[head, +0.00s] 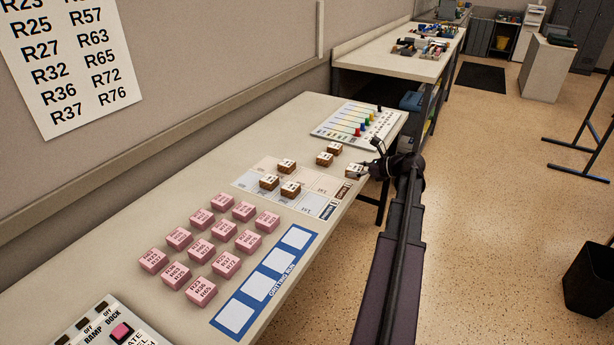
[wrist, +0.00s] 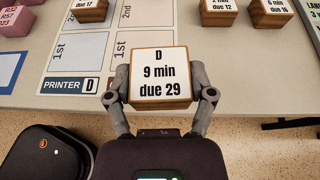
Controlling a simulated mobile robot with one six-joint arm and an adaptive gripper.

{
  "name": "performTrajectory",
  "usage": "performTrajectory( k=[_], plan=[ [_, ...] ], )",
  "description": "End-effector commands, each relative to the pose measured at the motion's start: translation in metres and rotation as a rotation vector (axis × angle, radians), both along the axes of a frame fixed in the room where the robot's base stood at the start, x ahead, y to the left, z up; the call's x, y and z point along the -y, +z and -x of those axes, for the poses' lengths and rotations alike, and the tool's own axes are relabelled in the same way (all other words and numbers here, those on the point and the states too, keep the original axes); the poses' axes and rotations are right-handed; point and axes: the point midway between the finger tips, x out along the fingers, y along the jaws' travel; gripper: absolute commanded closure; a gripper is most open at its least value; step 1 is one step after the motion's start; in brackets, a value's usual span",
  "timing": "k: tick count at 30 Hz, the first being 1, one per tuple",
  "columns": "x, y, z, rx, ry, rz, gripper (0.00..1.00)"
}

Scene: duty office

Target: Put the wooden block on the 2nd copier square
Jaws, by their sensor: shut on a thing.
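My gripper (wrist: 160,88) is shut on a wooden block (wrist: 160,92) with a white top reading "D 9 min due 29". In the head view this block (head: 355,171) is by the table's front edge, to the right of the printed mat (head: 318,184). In the wrist view the "PRINTER D" column (wrist: 70,84) is left of the block. The neighbouring column, with squares marked 1st (wrist: 121,46) and 2nd (wrist: 126,14), is partly hidden by the block and cut by the frame; its visible part is bare. Its name is hidden in the wrist view.
Several wooden blocks stand on the table, some on the mat (head: 290,189), others beyond it (head: 325,159). Pink blocks (head: 198,250) and a blue strip with white squares (head: 267,275) are nearer.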

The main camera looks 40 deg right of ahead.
Motion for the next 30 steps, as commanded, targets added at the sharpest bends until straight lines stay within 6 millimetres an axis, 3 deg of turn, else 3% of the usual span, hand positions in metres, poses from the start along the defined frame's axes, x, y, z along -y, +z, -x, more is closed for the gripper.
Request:
performTrajectory(
  k=[10,14,24,30],
  plan=[
    [-0.012,0.0,-0.008,0.0,0.016,0.0,0.77],
    [-0.027,0.0,-0.009,0.0,0.013,0.001,0.77],
    [-0.113,0.002,-0.006,0.0,-0.021,0.001,0.77],
    [-0.148,0.003,-0.003,0.001,-0.042,0.001,0.77]
  ],
)
